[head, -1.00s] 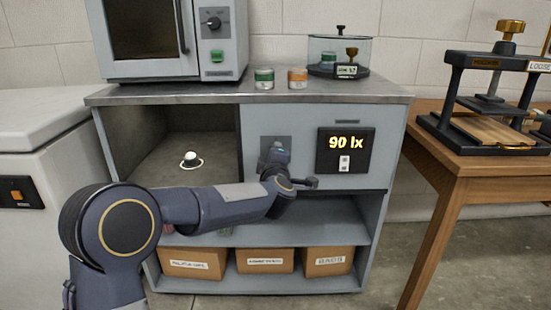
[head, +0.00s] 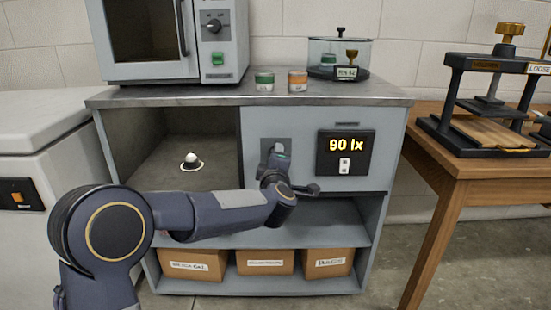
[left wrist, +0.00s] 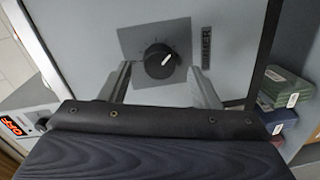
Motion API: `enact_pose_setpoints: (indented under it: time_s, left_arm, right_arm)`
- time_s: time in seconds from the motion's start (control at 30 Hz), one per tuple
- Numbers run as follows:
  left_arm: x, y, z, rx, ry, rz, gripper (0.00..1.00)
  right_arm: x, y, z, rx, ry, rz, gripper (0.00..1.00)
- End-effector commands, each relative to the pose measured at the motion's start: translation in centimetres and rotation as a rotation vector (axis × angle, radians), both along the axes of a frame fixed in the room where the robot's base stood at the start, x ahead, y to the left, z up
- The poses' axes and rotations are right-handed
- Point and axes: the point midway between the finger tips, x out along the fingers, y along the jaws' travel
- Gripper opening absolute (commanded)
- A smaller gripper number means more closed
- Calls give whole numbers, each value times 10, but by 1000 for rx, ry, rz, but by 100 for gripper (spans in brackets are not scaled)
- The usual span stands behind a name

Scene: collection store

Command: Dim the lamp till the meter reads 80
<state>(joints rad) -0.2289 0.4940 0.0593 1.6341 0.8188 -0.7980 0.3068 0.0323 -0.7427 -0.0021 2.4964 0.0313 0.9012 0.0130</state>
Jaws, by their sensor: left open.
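The meter (head: 345,153) on the cabinet front reads 90 lx in yellow digits. The lamp is probably the small white ball on a white ring (head: 191,162) inside the open bay at left. The black dimmer knob (left wrist: 160,61) sits on a grey plate (head: 287,148) beside the meter; its white pointer line shows in the left wrist view. My left gripper (left wrist: 161,74) is open in front of the plate, one finger either side of the knob with gaps to both. In the head view my left gripper (head: 276,160) hides the knob. My right gripper is not in view.
A microwave-like box (head: 215,43), two small tins and a glass case (head: 339,58) stand on the cabinet top. Labelled cardboard boxes (head: 265,262) fill the bottom shelf. A wooden table (head: 465,165) with a press stands at right, a white chest (head: 50,130) at left.

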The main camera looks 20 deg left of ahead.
Motion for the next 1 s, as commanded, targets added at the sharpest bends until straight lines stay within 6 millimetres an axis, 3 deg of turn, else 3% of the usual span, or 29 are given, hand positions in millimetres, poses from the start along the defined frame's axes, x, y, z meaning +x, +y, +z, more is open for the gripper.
enact_pose_setpoints:
  time_s: [0.3,0.83,0.93,1.0]
  left_arm:
    - [-49,-13,4,0,1,-2,57]
    - [-62,-13,9,12,8,-36,57]
    - [-79,-9,19,62,37,-146,57]
    - [-102,-8,25,126,76,-264,57]
  right_arm:
    - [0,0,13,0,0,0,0]
    - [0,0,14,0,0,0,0]
    - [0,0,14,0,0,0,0]
    - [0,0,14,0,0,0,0]
